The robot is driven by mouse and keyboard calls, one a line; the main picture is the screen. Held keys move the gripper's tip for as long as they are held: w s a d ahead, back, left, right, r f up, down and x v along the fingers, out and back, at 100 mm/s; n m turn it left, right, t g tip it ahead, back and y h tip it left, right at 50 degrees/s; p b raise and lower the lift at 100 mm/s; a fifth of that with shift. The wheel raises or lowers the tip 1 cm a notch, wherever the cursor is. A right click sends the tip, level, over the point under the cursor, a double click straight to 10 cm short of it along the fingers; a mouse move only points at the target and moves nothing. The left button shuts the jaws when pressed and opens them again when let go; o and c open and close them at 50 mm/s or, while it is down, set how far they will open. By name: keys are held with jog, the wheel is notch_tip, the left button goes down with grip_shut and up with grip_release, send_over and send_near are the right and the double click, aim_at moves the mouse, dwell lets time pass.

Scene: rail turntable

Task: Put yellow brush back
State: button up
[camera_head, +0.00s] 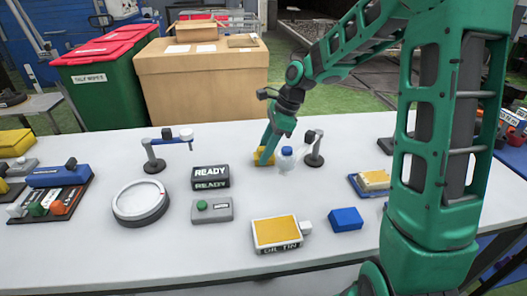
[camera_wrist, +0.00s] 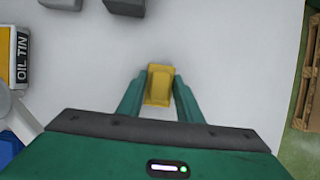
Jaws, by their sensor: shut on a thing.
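The yellow brush (camera_head: 262,156) is at the far middle of the white table, at the tip of my gripper (camera_head: 268,152). In the wrist view the brush (camera_wrist: 159,84) is a small yellow block between the two green fingers of my gripper (camera_wrist: 159,98), which is shut on it. Its underside is hidden, so I cannot tell whether it touches the table. Just right of it in the head view stands a clear bottle with a blue cap (camera_head: 286,159).
A dark stand (camera_head: 314,157) is beside the bottle. The READY sign (camera_head: 210,177), green-button box (camera_head: 212,209), round white turntable (camera_head: 141,203), oil tin (camera_head: 277,234) and blue block (camera_head: 346,219) are nearer. A blue tray (camera_head: 356,188) holding a yellowish thing is to the right.

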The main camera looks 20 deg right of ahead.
jog(key=o, duration=1)
jog(key=shift+v, duration=6.05)
jog(key=shift+a, duration=0.1)
